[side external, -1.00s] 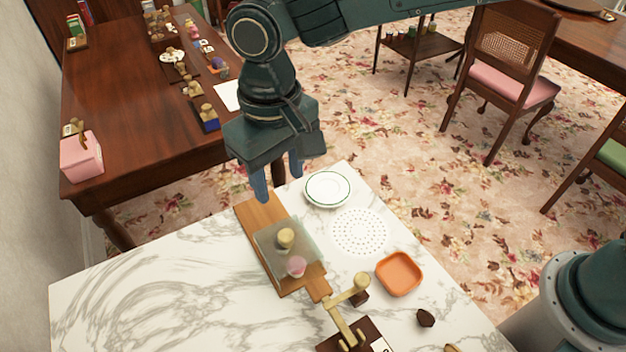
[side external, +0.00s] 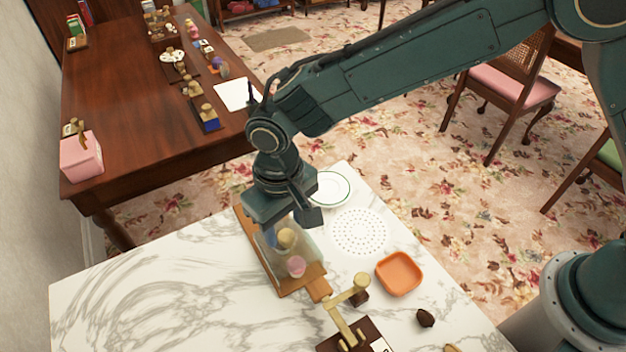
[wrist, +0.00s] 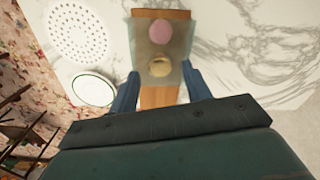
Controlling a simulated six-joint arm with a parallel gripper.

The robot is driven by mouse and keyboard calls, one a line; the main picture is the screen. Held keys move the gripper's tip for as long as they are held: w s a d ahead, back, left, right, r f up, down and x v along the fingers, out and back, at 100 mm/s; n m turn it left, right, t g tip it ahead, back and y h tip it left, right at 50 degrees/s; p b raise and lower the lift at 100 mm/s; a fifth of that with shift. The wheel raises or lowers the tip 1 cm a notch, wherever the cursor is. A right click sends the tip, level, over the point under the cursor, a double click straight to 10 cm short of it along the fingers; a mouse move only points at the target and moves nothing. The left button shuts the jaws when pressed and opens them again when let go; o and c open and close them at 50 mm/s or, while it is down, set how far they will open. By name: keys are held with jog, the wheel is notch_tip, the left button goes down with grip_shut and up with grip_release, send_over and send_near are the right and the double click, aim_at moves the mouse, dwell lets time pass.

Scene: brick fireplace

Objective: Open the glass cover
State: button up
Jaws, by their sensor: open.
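The clear glass cover (side external: 308,250) sits on a wooden board (side external: 289,287) on the marble table. It has a pale round knob (side external: 286,238), and a pink round item (side external: 296,266) shows through the glass. The wrist view shows the cover (wrist: 179,48), the knob (wrist: 160,67) and the pink item (wrist: 160,30) on the board. My gripper (wrist: 160,72) is open, its blue fingers on either side of the knob in that view. In the side view my gripper (side external: 276,236) is low at the cover's far end. I cannot tell whether it touches.
A white plate (side external: 329,187) lies right beside my gripper. A perforated white disc (side external: 360,232), an orange dish (side external: 398,274) and a dark stand with a pale wooden arm (side external: 347,318) lie to the right. The marble at left is clear.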

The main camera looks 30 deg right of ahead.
jog(key=shift+f, duration=0.9)
grip_shut()
jog(key=w, duration=1.1)
jog(key=shift+w, duration=0.15)
grip_release()
jog(key=shift+r, duration=0.1)
